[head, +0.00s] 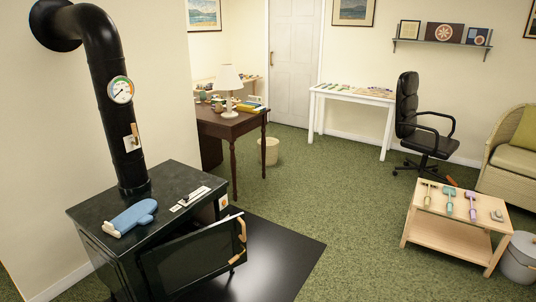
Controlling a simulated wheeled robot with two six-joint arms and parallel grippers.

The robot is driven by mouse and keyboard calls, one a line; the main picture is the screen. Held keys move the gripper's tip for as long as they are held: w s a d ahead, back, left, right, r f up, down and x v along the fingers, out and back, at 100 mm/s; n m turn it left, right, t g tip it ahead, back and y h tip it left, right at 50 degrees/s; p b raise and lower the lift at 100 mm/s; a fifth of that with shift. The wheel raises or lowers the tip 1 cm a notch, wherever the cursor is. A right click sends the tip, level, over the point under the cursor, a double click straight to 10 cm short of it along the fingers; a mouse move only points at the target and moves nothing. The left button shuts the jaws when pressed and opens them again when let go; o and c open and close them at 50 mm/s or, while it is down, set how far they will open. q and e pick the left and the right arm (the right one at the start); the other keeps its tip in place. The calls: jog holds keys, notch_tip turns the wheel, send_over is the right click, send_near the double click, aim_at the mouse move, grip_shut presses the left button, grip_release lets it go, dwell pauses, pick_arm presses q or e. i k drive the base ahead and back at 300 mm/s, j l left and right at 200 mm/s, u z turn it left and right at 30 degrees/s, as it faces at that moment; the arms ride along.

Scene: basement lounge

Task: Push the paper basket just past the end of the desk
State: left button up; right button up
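The paper basket (269,152) is a small cream bin standing upright on the green carpet in the head view. It stands close to the right end of the dark wooden desk (222,125), behind the desk's front right leg as seen from here. A white lamp (229,88) and several small items stand on the desk top. Neither of my grippers shows in this view.
A black stove (150,215) with its door open stands at the front left on a black floor plate (285,255). A white table (352,95), an office chair (422,125) and a low wooden table (455,225) stand to the right. The carpet (335,185) between is clear.

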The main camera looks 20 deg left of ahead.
aim_at(272, 143)
jog(key=i, duration=1.1)
jog(key=i+u, duration=0.15)
jog(key=i, duration=2.05)
jog(key=i+u, duration=0.05)
